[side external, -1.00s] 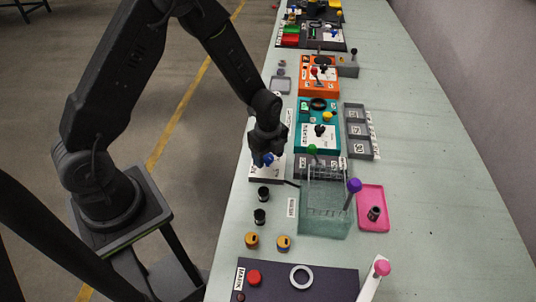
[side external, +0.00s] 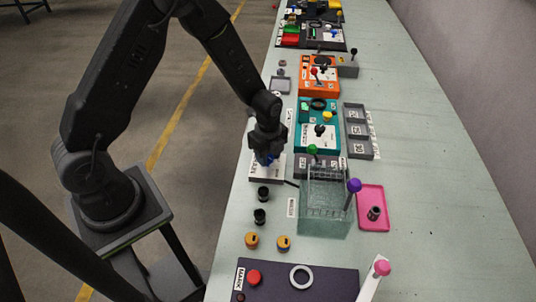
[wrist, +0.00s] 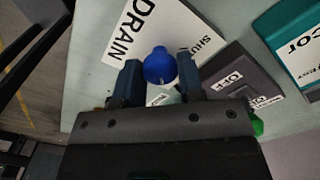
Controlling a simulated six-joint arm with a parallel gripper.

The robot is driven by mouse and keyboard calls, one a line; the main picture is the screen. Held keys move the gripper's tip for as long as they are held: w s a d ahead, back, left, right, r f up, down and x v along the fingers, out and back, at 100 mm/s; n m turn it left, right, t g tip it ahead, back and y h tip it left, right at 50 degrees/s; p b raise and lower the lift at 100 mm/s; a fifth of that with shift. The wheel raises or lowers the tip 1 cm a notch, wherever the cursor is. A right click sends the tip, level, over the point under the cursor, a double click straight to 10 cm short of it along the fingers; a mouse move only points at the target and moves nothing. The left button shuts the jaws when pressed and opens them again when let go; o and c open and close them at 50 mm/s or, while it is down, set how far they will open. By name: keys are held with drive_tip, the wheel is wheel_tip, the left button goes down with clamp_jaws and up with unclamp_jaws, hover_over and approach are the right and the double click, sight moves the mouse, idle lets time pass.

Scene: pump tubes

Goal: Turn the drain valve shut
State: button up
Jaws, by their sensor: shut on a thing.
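The drain valve has a round blue knob (wrist: 160,66) on a white plate (wrist: 112,45) printed DRAIN and SHUT. My gripper (wrist: 159,62) is shut on the blue knob, with one finger on each side of it. A pale mark shows on the near side of the knob. In the side external view my gripper (side external: 265,153) is low over the white plate (side external: 262,176), and only a little blue shows beneath it. The fingers hide most of the knob there.
A dark panel marked OFF (wrist: 240,78) lies right of the drain plate in the wrist view. A clear tank (side external: 325,222), a green-topped lever (side external: 312,149) and black caps (side external: 263,193) stand near. The bench's right side is mostly clear.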

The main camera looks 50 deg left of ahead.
drive_tip(key=shift+n, duration=0.3)
drive_tip(key=n, duration=0.3)
drive_tip(key=shift+n, duration=0.4)
drive_tip(key=n, duration=0.4)
drive_tip(key=shift+n, duration=0.3)
drive_tip(key=n, duration=0.4)
drive_tip(key=shift+n, duration=2.5)
drive_tip(key=o, duration=0.9)
